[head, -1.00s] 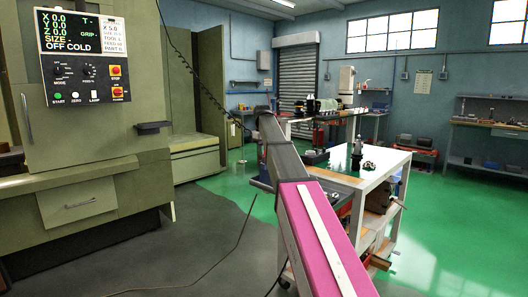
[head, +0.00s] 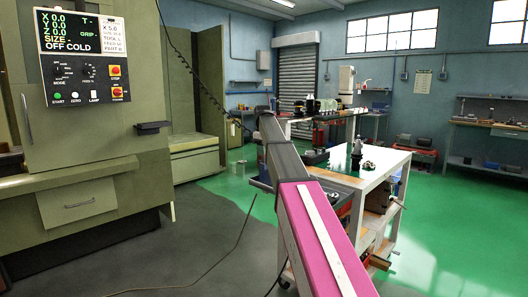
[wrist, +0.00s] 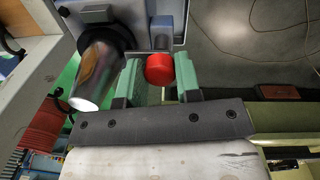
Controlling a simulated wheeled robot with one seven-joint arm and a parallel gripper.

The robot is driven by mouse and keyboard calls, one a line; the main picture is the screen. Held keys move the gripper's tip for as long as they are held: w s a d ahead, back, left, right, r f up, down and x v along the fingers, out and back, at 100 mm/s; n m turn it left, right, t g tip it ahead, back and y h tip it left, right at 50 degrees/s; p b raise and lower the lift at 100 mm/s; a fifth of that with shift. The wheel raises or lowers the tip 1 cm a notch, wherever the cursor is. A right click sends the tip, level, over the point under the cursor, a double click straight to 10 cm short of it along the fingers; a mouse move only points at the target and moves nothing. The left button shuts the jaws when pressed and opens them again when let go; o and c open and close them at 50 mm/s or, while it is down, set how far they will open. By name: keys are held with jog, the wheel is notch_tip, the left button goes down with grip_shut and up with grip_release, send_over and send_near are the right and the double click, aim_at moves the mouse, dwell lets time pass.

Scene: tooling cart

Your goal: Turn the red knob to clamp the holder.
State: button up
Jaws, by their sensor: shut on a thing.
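The red knob (wrist: 159,69) shows in the wrist view, on the blue-grey body of the holder fixture (wrist: 125,12). My gripper (wrist: 159,75) has its two green fingers on either side of the knob and is shut on it. A dark and silver cylinder (wrist: 98,72), bright at its near end, sits in a black ring on the fixture, just left of the gripper. In the head view my arm hides the gripper and the knob.
The white tooling cart (head: 378,192) stands right of my arm, with a dark upright tool (head: 357,152) on its top. A green machine with a control panel (head: 85,57) stands at left. Green floor is open at right.

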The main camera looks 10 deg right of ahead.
jog(key=o, duration=0.9)
notch_tip(320, 180, up, 11)
jog(key=shift+s+a+f, duration=0.1)
jog(key=shift+s+a, duration=0.05)
